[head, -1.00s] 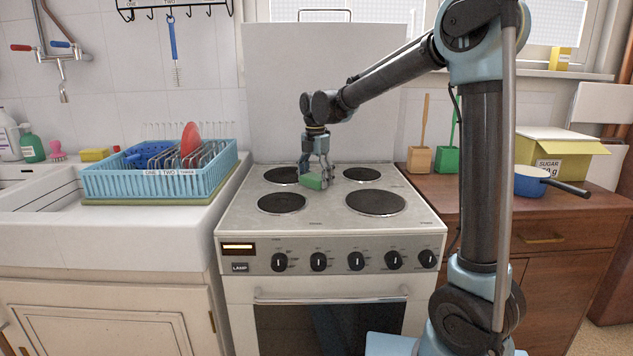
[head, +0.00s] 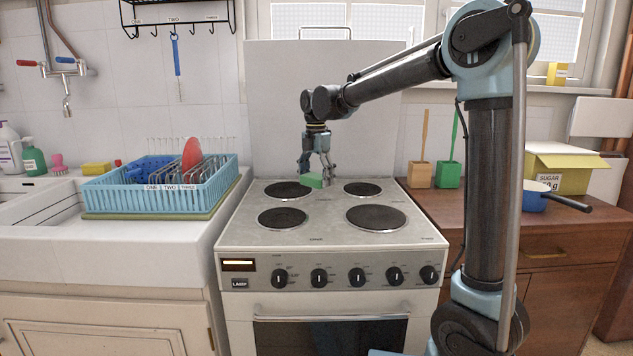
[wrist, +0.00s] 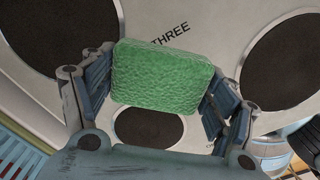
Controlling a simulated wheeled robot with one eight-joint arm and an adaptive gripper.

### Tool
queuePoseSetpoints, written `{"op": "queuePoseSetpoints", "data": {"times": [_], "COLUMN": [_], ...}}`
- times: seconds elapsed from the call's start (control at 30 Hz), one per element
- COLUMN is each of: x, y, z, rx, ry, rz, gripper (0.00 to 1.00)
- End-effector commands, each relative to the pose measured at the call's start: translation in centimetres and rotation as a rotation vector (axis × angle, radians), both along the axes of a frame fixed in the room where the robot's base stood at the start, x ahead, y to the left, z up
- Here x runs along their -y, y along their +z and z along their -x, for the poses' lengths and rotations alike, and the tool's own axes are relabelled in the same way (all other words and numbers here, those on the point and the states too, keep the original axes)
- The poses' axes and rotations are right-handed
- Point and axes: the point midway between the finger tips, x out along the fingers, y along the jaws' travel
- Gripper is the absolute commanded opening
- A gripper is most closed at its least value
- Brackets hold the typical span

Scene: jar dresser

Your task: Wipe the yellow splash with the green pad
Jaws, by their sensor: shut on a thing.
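My gripper (head: 318,174) is shut on the green pad (head: 312,180) and holds it over the stove top, between the two rear burners in the head view. In the wrist view the green pad (wrist: 163,77) sits between the two fingers, its rough face toward the camera. It looks a little above the hob, with no clear contact. I see no yellow splash in either view; the pad and gripper cover part of the stove top.
The stove (head: 312,238) has several dark burners and front knobs. A blue dish rack (head: 160,190) with dishes stands at left. At right on the wooden dresser (head: 535,225) are two brush holders (head: 447,175), a blue pan (head: 535,197) and a sugar box (head: 560,170).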

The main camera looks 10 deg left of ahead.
Motion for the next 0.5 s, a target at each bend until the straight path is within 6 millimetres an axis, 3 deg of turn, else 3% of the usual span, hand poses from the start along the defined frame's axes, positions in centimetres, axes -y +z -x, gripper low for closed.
{"op": "queuePoseSetpoints", "data": {"times": [0.17, 0.5], "x": [0.0, 0.0], "y": [0.3, 2.7], "z": [0.0, 0.0], "rx": [0.0, 0.0], "ry": [0.0, 0.0], "rz": [0.0, 0.0], "gripper": [0.59, 0.59]}}
